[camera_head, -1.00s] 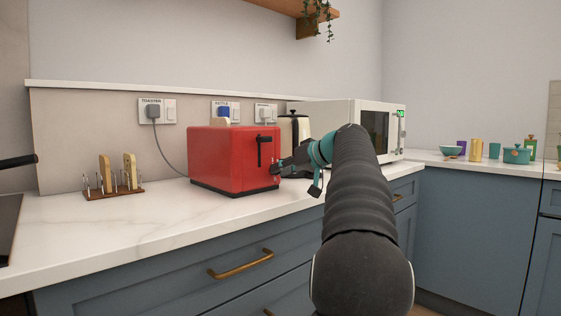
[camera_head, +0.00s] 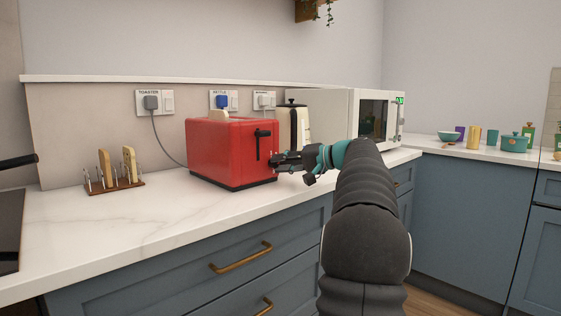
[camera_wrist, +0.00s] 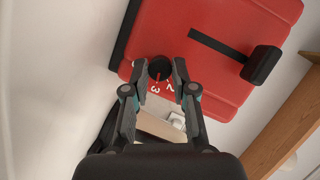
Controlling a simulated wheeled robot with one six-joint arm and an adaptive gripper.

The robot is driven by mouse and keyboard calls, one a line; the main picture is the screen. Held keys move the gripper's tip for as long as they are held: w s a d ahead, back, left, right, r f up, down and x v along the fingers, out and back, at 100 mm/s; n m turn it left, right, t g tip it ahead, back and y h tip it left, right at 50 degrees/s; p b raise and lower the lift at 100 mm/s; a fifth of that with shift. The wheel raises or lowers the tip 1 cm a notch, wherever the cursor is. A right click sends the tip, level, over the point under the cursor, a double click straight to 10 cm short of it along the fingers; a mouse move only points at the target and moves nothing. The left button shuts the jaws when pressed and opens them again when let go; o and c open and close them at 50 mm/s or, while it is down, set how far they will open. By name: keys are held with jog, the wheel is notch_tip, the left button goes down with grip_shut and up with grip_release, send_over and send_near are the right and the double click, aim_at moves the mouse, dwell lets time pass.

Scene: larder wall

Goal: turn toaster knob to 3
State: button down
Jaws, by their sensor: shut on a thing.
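My gripper (camera_wrist: 159,76) is shut on the knob. In the head view my gripper (camera_head: 277,162) reaches the toaster's right end, and the knob is hidden behind it.
A cream kettle (camera_head: 296,122) and a white microwave (camera_head: 327,114) stand behind and right of the toaster. A toast rack (camera_head: 118,182) is at left. The toaster's cord runs to a grey plug (camera_head: 151,102). The front counter is clear.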

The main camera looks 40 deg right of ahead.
jog(key=shift+m, duration=0.3)
jog(key=c, duration=0.9)
grip_release()
jog(key=shift+c, duration=0.2)
jog(key=v, duration=1.2)
jog(key=shift+f, duration=0.15)
